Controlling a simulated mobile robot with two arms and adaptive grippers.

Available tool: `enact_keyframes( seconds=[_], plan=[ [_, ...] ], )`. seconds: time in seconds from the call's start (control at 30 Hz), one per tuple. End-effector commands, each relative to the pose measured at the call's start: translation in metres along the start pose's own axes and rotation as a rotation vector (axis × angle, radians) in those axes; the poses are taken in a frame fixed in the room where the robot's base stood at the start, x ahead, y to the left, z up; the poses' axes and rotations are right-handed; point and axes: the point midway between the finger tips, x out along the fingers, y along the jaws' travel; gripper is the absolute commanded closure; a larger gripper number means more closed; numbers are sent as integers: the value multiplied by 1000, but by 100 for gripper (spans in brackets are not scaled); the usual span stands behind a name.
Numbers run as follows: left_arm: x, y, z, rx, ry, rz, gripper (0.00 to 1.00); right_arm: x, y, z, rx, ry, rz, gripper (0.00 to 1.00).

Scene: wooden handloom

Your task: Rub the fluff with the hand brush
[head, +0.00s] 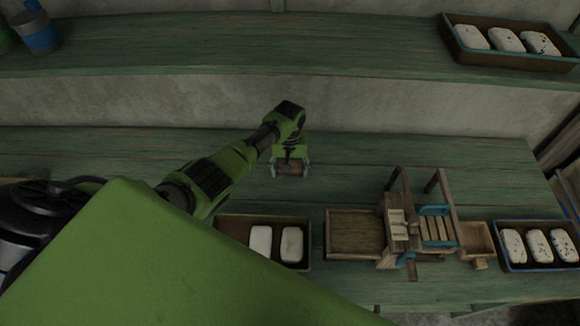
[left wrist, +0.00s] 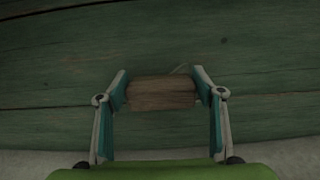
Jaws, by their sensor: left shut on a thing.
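My left gripper (head: 290,168) is over the green plank table behind the wooden loom. It is shut on a brown wooden block, which looks like the back of the hand brush (head: 291,169). In the left wrist view the brush (left wrist: 162,92) sits crosswise between the two fingers, its underside hidden. A faint thin shape shows just beyond its far edge, too dim to name. I cannot make out the fluff for sure in either view. My right gripper is not in view.
The wooden loom (head: 437,229) stands at the front right. A tray with two white blocks (head: 261,240) is left of it; a blue-rimmed tray with three speckled blocks (head: 538,246) is right. A shelf (head: 250,45) runs behind. The table around the brush is clear.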

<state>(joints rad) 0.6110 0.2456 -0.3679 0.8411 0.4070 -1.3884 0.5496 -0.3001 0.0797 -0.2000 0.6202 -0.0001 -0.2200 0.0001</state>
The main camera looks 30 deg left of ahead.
Motion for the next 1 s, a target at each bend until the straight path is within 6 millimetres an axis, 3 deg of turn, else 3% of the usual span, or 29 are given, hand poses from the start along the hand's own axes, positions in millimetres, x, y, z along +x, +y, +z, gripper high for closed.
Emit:
enact_keyframes(
  seconds=[1.0],
  plan=[
    [6,-72,1,-3,-2,-4,56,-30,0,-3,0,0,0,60]
  ],
)
